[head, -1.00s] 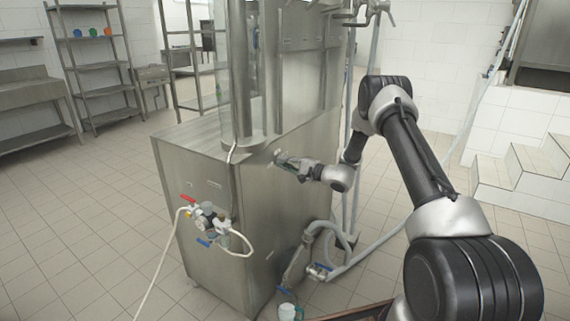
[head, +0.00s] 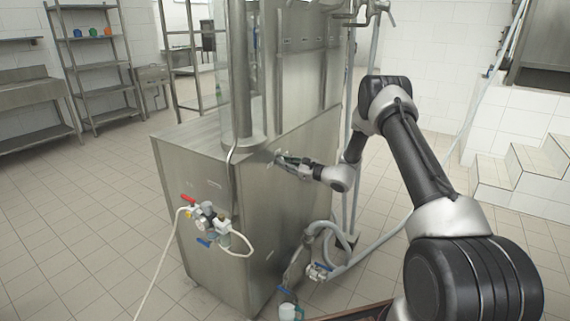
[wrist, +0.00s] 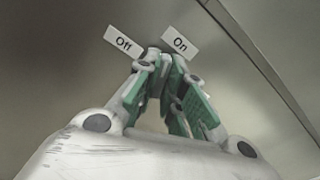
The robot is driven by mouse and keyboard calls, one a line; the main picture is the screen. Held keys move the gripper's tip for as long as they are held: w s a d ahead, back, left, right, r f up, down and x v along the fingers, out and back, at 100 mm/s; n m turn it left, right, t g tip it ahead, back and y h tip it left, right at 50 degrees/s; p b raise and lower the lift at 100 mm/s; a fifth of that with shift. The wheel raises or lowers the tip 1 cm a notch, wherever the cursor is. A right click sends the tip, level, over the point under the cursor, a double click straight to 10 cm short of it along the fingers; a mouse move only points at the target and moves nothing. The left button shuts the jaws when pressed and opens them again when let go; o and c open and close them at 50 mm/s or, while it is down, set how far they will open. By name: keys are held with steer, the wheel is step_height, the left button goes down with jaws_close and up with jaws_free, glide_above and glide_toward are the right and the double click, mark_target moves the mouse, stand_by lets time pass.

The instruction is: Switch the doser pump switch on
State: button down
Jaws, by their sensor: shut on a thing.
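The doser pump switch (wrist: 152,52) is on the metal panel in the wrist view, mostly hidden behind my fingertips. An "Off" label (wrist: 124,43) is to its upper left and an "On" label (wrist: 180,44) to its right. My gripper (wrist: 165,64), with green finger pads, is shut on the switch between the two labels. Which way the switch is turned cannot be told. In the head view my gripper (head: 280,160) is against the right side of the steel cup filler cabinet (head: 205,180).
A valve cluster with red and blue handles (head: 207,220) and a white hose sticks out of the cabinet's front. Grey hoses (head: 345,255) run low on the right beside my arm. Open tiled floor lies left.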

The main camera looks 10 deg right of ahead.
steer(key=shift+f+m, duration=0.1)
steer(key=shift+m, duration=1.9)
steer(key=c, duration=1.5)
jaws_free()
steer(key=v, duration=1.2)
